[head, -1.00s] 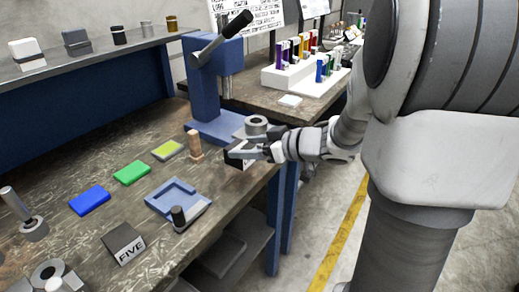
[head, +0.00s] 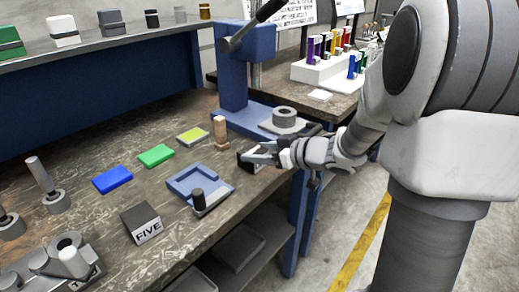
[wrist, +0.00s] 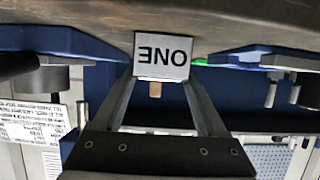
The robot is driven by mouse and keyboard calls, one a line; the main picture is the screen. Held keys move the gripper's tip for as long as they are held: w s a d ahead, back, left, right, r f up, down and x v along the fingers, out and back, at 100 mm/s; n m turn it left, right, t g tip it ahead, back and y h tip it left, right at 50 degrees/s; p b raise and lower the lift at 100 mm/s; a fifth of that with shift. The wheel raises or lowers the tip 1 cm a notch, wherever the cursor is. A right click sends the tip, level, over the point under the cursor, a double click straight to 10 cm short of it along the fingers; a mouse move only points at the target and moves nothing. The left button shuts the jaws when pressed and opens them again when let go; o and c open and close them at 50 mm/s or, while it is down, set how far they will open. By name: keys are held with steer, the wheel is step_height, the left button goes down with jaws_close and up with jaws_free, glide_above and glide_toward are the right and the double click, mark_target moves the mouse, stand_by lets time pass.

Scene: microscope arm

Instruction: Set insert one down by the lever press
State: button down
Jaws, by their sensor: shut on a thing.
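Insert one (wrist: 162,57) is a block with a white face reading ONE, upside down in the wrist view. My gripper (wrist: 160,75) is shut on it, one finger along each side. In the head view my gripper (head: 262,156) is at the bench's right edge, in front of the lever press. The insert (head: 252,163) is partly hidden there by the fingers, at or just above the bench top; I cannot tell if it touches. The blue lever press (head: 234,80) stands behind, its base holding a grey ring (head: 284,117).
A wooden peg (head: 221,133) stands left of my gripper. A blue tray-like fixture (head: 183,186) with a dark-topped handle lies in front. Green (head: 155,155), blue (head: 112,180) and yellow-green (head: 193,135) blocks and the FIVE block (head: 141,223) lie further left.

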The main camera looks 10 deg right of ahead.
jaws_free()
steer(key=shift+f, duration=0.1)
steer(key=shift+s+d+r, duration=0.1)
steer(key=shift+s+r, duration=0.05)
steer(key=shift+r, duration=0.15)
steer(key=p+v, duration=0.4)
steer(key=v, duration=0.7)
steer(key=shift+s+d, duration=0.2)
steer(key=shift+s, duration=0.05)
